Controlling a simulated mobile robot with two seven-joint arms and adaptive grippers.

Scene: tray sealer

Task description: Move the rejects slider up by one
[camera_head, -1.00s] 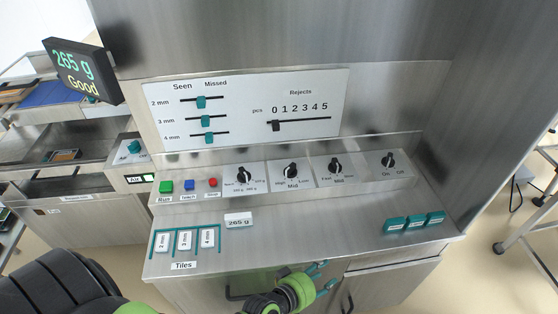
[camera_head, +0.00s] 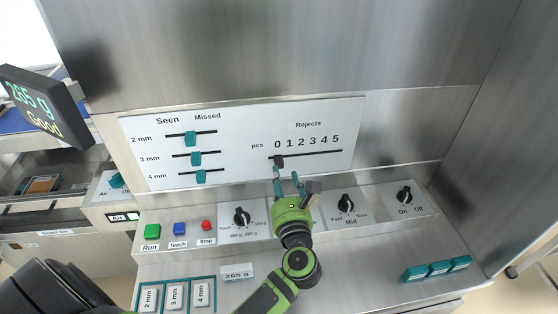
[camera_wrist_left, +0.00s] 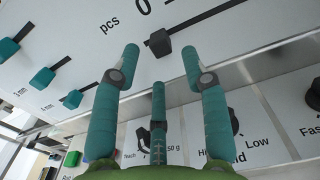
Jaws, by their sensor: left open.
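The rejects slider (camera_head: 279,160) is a dark knob on a black horizontal track under the numbers 0 to 5. It stands at the track's left end, below the 0. In the left wrist view the knob (camera_wrist_left: 159,44) shows between and beyond my fingertips. My left gripper (camera_head: 287,174) is open, just below the knob in the head view, with teal fingers pointing up at the panel. In the wrist view its fingers (camera_wrist_left: 160,62) are spread to either side of the knob and do not appear to touch it. My right gripper is not in view.
Three teal Seen/Missed sliders (camera_head: 196,158) sit to the left on the same white panel (camera_head: 240,130). Below are a green Run button (camera_head: 152,231), other buttons and rotary knobs (camera_head: 346,204), partly hidden by my left arm. The panel right of the slider is clear.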

